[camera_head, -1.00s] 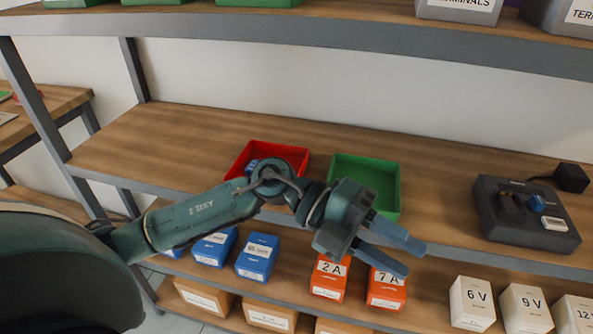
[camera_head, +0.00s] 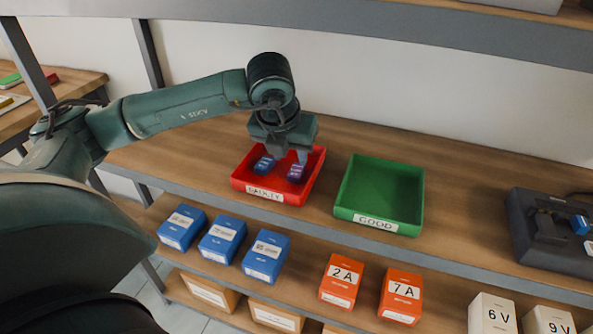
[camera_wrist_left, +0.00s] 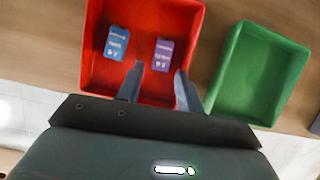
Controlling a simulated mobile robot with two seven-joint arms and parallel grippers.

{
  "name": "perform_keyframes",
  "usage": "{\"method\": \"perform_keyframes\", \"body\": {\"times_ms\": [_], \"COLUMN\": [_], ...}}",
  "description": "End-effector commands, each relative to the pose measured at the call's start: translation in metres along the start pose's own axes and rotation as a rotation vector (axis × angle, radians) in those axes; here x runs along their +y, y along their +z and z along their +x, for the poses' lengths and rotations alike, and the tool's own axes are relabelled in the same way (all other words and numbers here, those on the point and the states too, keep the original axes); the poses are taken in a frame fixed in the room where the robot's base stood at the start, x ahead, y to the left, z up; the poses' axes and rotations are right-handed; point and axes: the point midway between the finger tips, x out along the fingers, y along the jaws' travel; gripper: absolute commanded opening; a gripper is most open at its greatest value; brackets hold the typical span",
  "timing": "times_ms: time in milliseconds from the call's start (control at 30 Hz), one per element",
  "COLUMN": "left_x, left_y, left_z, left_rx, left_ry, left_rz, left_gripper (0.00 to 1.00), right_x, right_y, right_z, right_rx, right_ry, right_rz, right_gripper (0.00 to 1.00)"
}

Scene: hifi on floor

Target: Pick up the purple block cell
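The purple block cell (camera_head: 296,172) lies in the red tray (camera_head: 236,185) labelled as faulty, at the tray's right side. It also shows in the left wrist view (camera_wrist_left: 163,54), just beyond my fingertips. A blue block cell (camera_head: 264,164) lies to its left in the same tray, also seen in the left wrist view (camera_wrist_left: 117,43). My left gripper (camera_head: 287,156) points down over the red tray. In the left wrist view its fingers (camera_wrist_left: 158,78) are apart with nothing between them, the purple cell a little ahead. My right gripper is not in view.
An empty green tray (camera_head: 345,212) labelled GOOD stands to the right of the red tray. A dark device (camera_head: 540,240) sits at the shelf's right. Blue boxes (camera_head: 222,238) and orange boxes (camera_head: 341,279) stand on the shelf below. An upper shelf edge (camera_head: 400,22) runs above.

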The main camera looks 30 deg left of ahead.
Motion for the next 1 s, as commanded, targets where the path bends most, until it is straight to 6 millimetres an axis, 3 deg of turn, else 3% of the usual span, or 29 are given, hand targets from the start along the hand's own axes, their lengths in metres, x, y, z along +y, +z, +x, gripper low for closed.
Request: {"method": "perform_keyframes", "body": {"times_ms": [167, 433, 733, 1000], "left_x": [-0.001, -0.004, -0.004, -0.004], "left_y": [-0.001, -0.002, -0.002, -0.002], "left_z": [0.013, 0.051, 0.057, 0.057], "left_rx": [0.004, 0.003, 0.001, 0.001], "left_ry": [-0.001, -0.001, -0.003, -0.003], "left_rz": [0.002, 0.001, 0.002, 0.002], "left_gripper": [0.36, 0.36, 0.36, 0.15], "right_x": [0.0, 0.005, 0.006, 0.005], "right_y": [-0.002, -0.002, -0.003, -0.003], "right_z": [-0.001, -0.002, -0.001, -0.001], "right_rx": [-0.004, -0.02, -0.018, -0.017], "right_ry": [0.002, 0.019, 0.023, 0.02], "right_rz": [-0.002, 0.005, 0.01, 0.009], "right_gripper": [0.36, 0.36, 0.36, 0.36]}}
